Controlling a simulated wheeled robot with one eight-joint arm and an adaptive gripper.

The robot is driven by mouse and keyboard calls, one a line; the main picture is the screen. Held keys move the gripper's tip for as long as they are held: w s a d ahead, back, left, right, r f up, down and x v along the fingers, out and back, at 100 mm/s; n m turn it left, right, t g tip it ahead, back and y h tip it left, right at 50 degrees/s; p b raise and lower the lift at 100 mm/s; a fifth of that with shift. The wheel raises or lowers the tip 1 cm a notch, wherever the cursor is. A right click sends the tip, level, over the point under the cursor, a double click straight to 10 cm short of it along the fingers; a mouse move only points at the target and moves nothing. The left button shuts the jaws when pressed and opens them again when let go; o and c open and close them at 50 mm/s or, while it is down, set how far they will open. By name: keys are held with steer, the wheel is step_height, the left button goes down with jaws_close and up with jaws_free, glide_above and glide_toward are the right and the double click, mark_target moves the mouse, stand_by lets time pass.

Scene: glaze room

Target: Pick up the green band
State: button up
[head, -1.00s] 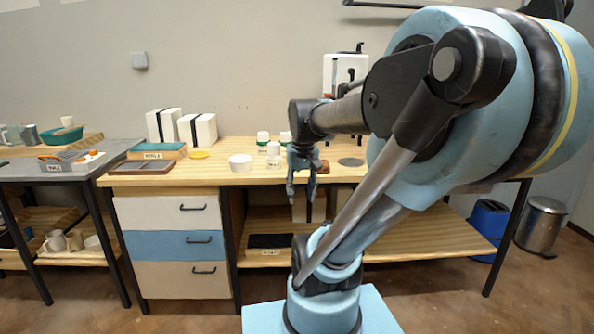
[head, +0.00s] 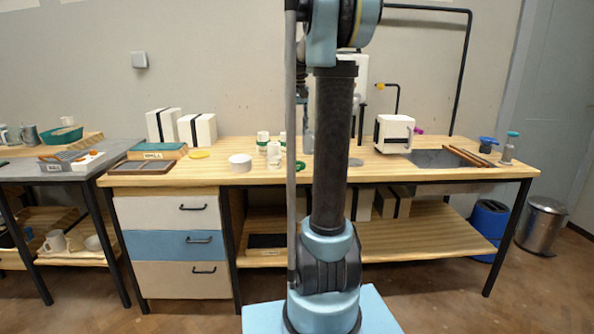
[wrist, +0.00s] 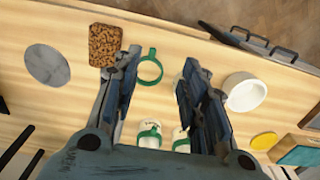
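The green band (wrist: 150,72) is a small ring with a short tab, lying on the wooden bench top. It also shows in the head view (head: 300,166), just left of my arm. In the wrist view my gripper (wrist: 160,66) is open and empty, its fingers on either side of the band, which shows in the gap nearer the left finger. The fingers appear above the bench; I cannot tell how high. In the head view my gripper is mostly hidden behind my arm.
White cups with green bands (wrist: 150,134) stand close by. A white bowl (wrist: 246,92) is right of the fingers. A brown speckled block (wrist: 105,45) sits close to the left finger, with a grey disc (wrist: 47,65) beyond. A white machine (head: 394,134) stands farther right on the bench.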

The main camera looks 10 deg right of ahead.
steer(key=w, duration=0.3)
glide_above(298, 168)
steer(key=f, duration=0.8)
steer(key=s+f, duration=0.1)
steer(key=f, duration=0.3)
steer(key=shift+a, duration=0.35)
steer(key=f, duration=0.3)
steer(key=shift+w+d+f, duration=0.25)
steer(key=shift+d+f, duration=0.1)
steer(key=shift+f, duration=0.7)
jaws_close()
